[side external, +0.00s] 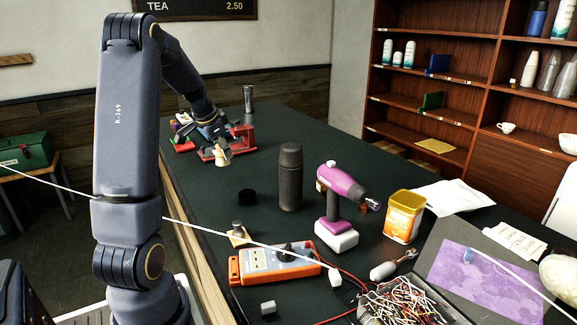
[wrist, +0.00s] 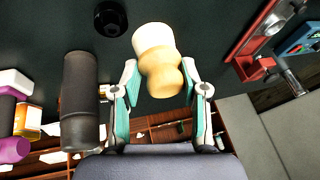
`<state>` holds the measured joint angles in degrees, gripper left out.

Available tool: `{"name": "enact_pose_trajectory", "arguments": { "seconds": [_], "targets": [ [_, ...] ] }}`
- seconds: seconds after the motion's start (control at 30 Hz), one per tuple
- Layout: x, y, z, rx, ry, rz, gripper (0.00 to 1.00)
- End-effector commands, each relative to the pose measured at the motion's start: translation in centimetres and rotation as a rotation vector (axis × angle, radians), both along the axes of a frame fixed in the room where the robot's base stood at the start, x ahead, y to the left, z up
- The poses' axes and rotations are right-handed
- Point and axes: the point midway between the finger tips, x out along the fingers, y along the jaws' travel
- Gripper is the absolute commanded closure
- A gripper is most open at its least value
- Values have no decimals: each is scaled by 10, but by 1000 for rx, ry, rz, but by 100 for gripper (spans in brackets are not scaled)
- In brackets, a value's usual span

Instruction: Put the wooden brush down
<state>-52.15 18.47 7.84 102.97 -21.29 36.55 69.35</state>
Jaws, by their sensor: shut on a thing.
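The wooden brush (side external: 222,156) is a pale, rounded wooden piece, seen at the far part of the dark table in the side view. My gripper (side external: 216,138) is above it with the fingers pointing down. In the wrist view my gripper (wrist: 160,82) is shut on the brush (wrist: 157,55), one teal-padded finger on each side of its rounded wooden body.
A red metal tool (side external: 244,136) stands close beside the brush. A purple drill (side external: 341,190), orange tin (side external: 403,216) and orange meter (side external: 275,262) lie further forward.

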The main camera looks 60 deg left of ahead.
Motion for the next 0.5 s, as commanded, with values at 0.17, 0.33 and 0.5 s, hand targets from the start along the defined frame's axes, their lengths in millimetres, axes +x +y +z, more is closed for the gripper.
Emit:
{"name": "enact_pose_trajectory", "arguments": {
  "seconds": [0.17,0.33,0.5],
  "targets": [
    [-36,-5,-13,-2,2,169,92],
    [-90,-27,-12,-1,-3,362,92],
    [-128,-57,-7,-4,-6,455,92]
  ]
}}
